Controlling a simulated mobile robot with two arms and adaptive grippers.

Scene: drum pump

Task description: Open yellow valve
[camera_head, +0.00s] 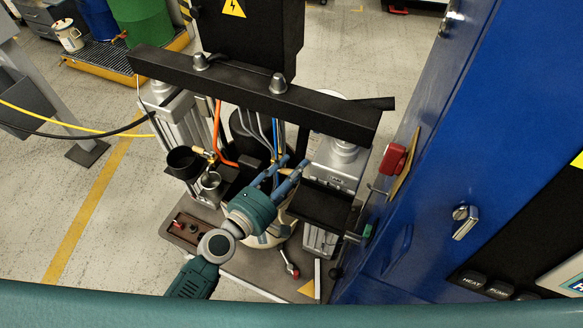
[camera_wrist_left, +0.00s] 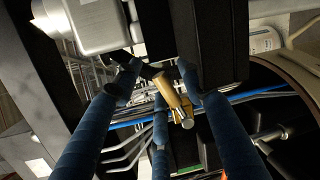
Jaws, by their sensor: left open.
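A brass-yellow cylindrical valve part (camera_wrist_left: 170,90) with a grey round end shows in the left wrist view, between the blue fingers of my left gripper (camera_wrist_left: 157,84). The fingers are spread around it, and I cannot tell whether any touches it. In the head view my left gripper (camera_head: 284,176) reaches into the pump frame from below, under the black crossbar. Its teal palm and blue fingers hide most of the valve there. My right gripper is in neither view.
The black crossbar (camera_head: 240,82) spans above the gripper. A black box (camera_head: 325,203) sits close to its right, and the blue cabinet (camera_head: 480,130) stands further right. Orange hose (camera_head: 217,135) and several grey and blue hoses run close behind the fingers. Open floor (camera_head: 110,215) lies left.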

